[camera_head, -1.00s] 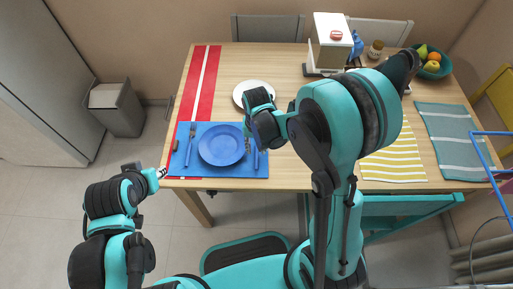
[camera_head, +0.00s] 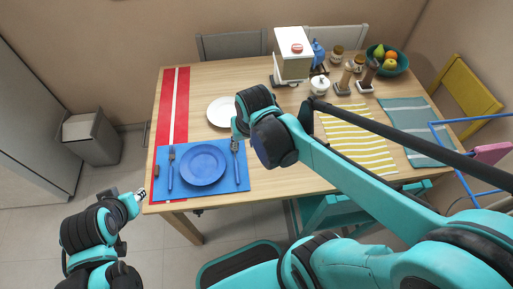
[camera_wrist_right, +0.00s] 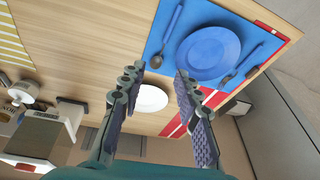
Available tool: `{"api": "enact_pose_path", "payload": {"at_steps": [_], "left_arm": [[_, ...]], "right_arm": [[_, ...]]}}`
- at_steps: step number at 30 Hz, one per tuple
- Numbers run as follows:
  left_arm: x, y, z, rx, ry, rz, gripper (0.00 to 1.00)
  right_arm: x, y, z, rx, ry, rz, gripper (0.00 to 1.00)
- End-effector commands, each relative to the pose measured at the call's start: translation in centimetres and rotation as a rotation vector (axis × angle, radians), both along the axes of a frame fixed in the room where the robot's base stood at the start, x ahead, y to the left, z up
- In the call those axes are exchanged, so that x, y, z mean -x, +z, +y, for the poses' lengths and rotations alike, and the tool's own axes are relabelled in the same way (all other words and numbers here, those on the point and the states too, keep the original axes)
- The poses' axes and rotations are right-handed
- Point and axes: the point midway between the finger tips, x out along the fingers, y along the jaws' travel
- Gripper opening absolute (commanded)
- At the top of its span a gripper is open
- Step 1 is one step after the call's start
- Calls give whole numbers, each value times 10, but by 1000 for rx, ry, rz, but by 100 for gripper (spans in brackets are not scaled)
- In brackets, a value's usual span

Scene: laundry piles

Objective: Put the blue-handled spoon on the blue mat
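The blue-handled spoon (camera_head: 237,170) lies on the right part of the blue mat (camera_head: 212,194), right of the blue plate (camera_head: 203,165). In the right wrist view the spoon (camera_wrist_right: 171,27) shows in full, its grey bowl near the mat's edge. My right gripper (camera_wrist_right: 159,75) is open, with nothing between its fingers. In the head view the right gripper (camera_head: 238,128) is over the table by the mat's far right corner, near the spoon's bowl. My left gripper (camera_head: 141,196) is off the table's near left corner; its finger gap is too small to judge.
A fork (camera_head: 171,170) lies left of the blue plate. A white plate (camera_head: 221,112) sits behind the mat. A yellow striped mat (camera_head: 355,142), several jars and a fruit bowl (camera_head: 389,61) occupy the right side. My right arm crosses over the table's right half.

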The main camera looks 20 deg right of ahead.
Motion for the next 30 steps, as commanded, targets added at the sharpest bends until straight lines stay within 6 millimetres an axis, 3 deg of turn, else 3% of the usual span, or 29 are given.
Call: {"api": "enact_pose_path", "payload": {"at_steps": [3,9,30], "left_arm": [[0,0,0,0,0,0,33],[0,0,0,0,0,0,33],[0,0,0,0,0,0,33]], "right_arm": [[25,17,-9,19,47,-118,33],[51,29,-19,60,107,-272,33],[58,32,-23,82,131,-334,33]]}}
